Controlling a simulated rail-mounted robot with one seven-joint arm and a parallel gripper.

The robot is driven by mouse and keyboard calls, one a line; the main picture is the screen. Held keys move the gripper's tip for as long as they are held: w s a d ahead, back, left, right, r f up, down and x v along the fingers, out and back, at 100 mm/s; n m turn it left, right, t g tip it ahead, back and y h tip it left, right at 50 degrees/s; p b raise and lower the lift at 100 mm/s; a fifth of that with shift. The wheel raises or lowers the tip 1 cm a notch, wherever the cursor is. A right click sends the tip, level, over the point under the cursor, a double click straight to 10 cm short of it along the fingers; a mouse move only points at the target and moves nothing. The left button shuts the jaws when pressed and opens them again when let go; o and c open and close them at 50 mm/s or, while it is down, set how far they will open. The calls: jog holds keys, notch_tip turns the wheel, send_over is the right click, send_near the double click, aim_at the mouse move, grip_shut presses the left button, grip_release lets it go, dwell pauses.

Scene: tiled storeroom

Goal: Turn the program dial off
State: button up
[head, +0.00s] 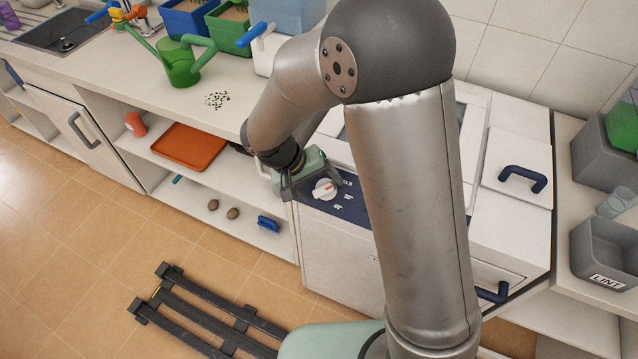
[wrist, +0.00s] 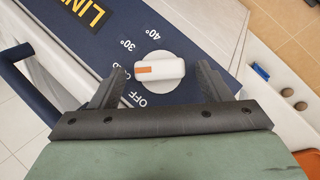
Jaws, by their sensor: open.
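The program dial (head: 322,190) is a round white knob with a raised bar and an orange mark, on a dark blue panel (head: 352,211). In the wrist view the dial (wrist: 160,76) has its bar lying nearly level. The orange mark points left, toward a label partly hidden by my left finger that looks like COLD. OFF is printed below that label; 30° and 40° are above it. My gripper (head: 314,189) is open, with a finger on either side of the dial in the wrist view (wrist: 160,84). I cannot tell whether either finger touches it.
A blue handle (wrist: 25,75) stands left of the panel in the wrist view. A lidded white top with a dark blue handle (head: 522,178) and a grey LINT bin (head: 605,255) are at right. Open shelves with an orange tray (head: 188,146) are at left. A dark slatted rack (head: 205,315) lies on the floor.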

jog(key=shift+d+f, duration=0.1)
jog(key=shift+f, duration=0.05)
jog(key=c, duration=1)
jog(key=n+b, duration=0.1)
jog(key=n+h, duration=0.1)
jog(key=n+h+b, duration=0.1)
jog(key=shift+a+f+t+b, duration=0.25)
jog(key=shift+t+b, duration=0.05)
jog(key=shift+b, duration=0.05)
jog(key=n+t+h+b, duration=0.1)
jog(key=n, duration=0.1)
jog(key=n+h+b, duration=0.1)
jog(key=n, duration=0.1)
jog(key=shift+s+a+n+t, duration=0.2)
jog(key=shift+n+t, duration=0.1)
jog(key=shift+t, duration=0.1)
jog(key=shift+d+n, duration=0.1)
jog(key=shift+n, duration=0.2)
